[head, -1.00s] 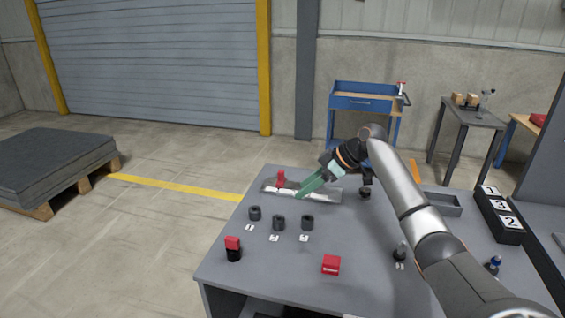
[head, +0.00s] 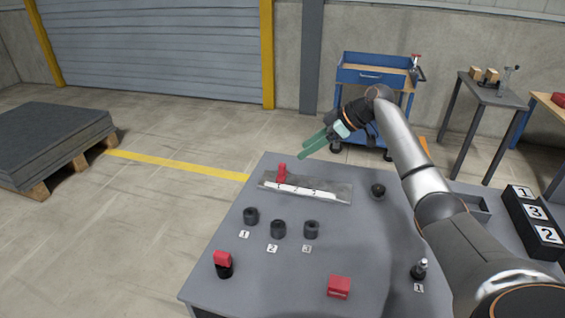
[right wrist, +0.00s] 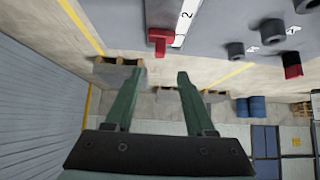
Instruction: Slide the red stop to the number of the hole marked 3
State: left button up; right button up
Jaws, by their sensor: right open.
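The red stop (head: 281,172) stands near the left end of a flat metal rail with a white numbered strip (head: 318,193). In the right wrist view the stop (right wrist: 158,40) sits beside the strip's end, near a printed 2 (right wrist: 187,15). Three dark round sockets stand in front of the rail. The right one (head: 311,229) has the card marked 3 (head: 307,249); the others have cards 1 and 2. My right gripper (head: 308,147) is open and empty, above and behind the rail, apart from the stop; its green fingers also show in the wrist view (right wrist: 155,88). My left gripper is out of view.
A black-and-red cylinder (head: 222,265) and a red box (head: 339,287) stand near the table's front. A black knob (head: 378,190) is right of the rail. A dark block with cards 1, 3, 2 (head: 535,215) is at the right. The air around my gripper is clear.

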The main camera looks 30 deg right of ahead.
aim_at(283, 164)
jog(key=x, duration=1)
jog(key=shift+w+f, duration=0.15)
grip_shut()
dwell(1.0)
